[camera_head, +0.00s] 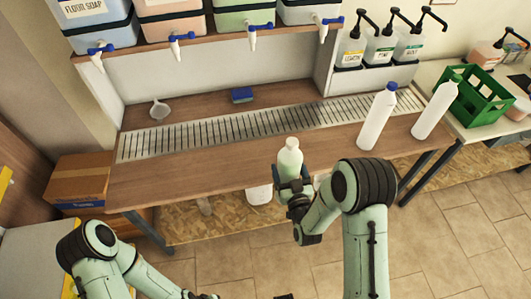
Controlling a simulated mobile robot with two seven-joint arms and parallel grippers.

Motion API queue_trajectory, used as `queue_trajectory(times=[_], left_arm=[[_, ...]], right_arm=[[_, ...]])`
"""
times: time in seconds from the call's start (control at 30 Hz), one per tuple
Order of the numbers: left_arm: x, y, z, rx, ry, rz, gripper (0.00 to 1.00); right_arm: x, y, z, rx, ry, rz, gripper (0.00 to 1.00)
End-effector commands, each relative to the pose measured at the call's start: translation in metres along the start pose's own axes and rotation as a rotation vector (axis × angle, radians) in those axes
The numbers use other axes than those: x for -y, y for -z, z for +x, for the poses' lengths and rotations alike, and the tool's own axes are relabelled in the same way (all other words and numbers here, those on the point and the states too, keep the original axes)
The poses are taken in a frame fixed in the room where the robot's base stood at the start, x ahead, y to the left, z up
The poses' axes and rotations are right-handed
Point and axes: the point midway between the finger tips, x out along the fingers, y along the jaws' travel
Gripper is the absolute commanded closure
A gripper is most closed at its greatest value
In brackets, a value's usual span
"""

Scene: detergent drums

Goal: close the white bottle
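A pale greenish-white bottle (289,157) stands upright at the table's front edge. My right gripper (292,182) comes from below with dark fingers on both sides of its lower part and appears shut on it. Its top looks whitish; I cannot tell whether a cap is on. A white bottle with a blue cap (375,122) stands right of centre on the table.
A slotted metal drain (240,126) runs along the wooden table (180,180). Drums with blue taps line the shelf above. Pump bottles (380,48) and a green crate (475,95) are at right. The left tabletop is clear.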

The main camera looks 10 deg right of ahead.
Motion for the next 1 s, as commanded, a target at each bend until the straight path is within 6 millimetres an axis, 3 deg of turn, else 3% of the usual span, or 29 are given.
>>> queue_trajectory(times=[0.5,0.67,0.87,1.0], left_arm=[[0.0,0.0,0.0,0.0,0.0,0.0,0.57],[0.001,-0.001,0.002,0.001,0.0,0.0,0.1],[0.006,-0.004,0.014,0.008,0.003,-0.002,0.1],[0.012,-0.007,0.027,0.014,0.005,-0.005,0.1]], right_arm=[[0.0,0.003,0.001,-0.01,0.0,0.001,1.0],[0.0,0.006,0.004,-0.012,-0.006,-0.002,1.0],[0.001,0.034,0.023,-0.016,-0.041,-0.015,1.0],[0.004,0.075,0.04,-0.011,-0.065,-0.02,1.0]])
